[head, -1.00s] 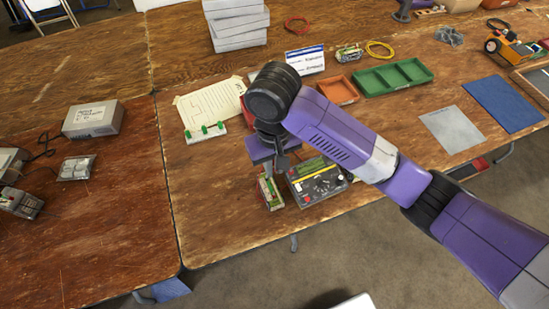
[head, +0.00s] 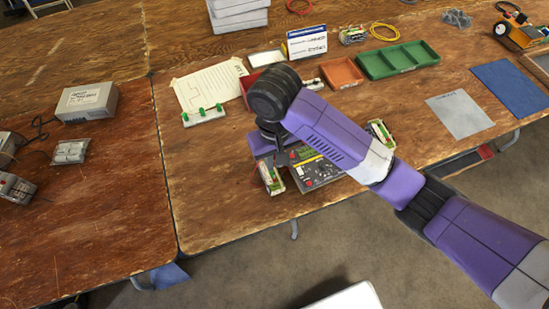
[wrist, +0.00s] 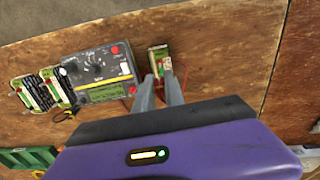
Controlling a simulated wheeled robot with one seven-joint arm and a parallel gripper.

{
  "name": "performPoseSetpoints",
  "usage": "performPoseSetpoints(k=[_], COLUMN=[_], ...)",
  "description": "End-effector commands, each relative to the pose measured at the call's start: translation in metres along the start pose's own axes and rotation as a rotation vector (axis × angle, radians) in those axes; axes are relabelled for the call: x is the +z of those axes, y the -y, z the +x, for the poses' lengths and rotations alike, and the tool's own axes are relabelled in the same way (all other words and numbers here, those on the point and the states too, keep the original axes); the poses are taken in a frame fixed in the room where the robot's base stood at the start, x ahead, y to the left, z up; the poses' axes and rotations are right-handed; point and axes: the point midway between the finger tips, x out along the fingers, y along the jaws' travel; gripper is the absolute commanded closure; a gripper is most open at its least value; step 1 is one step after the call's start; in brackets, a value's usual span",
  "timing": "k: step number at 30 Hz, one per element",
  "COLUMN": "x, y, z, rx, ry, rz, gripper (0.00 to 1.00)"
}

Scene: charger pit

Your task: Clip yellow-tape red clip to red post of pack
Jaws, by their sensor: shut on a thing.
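The pack (wrist: 160,58), a small upright block with green, white and red parts, stands beside the black charger (wrist: 92,75); in the head view the pack (head: 271,178) is at the charger's left. My gripper (wrist: 159,77) is over the pack's near end in the wrist view, its fingers close together. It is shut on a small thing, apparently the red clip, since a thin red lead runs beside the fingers. The clip's yellow tape and the red post are too small or hidden to make out. I cannot tell whether the clip touches the post.
Green (head: 398,60) and orange (head: 342,73) trays, a paper sheet (head: 209,87) and a green-pegged rack (head: 203,115) lie behind. The wooden table (head: 215,190) is clear left of the pack.

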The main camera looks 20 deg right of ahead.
Motion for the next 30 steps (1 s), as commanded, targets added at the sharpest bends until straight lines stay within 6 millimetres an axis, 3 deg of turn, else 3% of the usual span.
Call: performPoseSetpoints(k=[30], x=[0.000], y=[0.000], z=[0.056], rx=[0.000], ry=[0.001], rz=[0.000], gripper=[1.00])
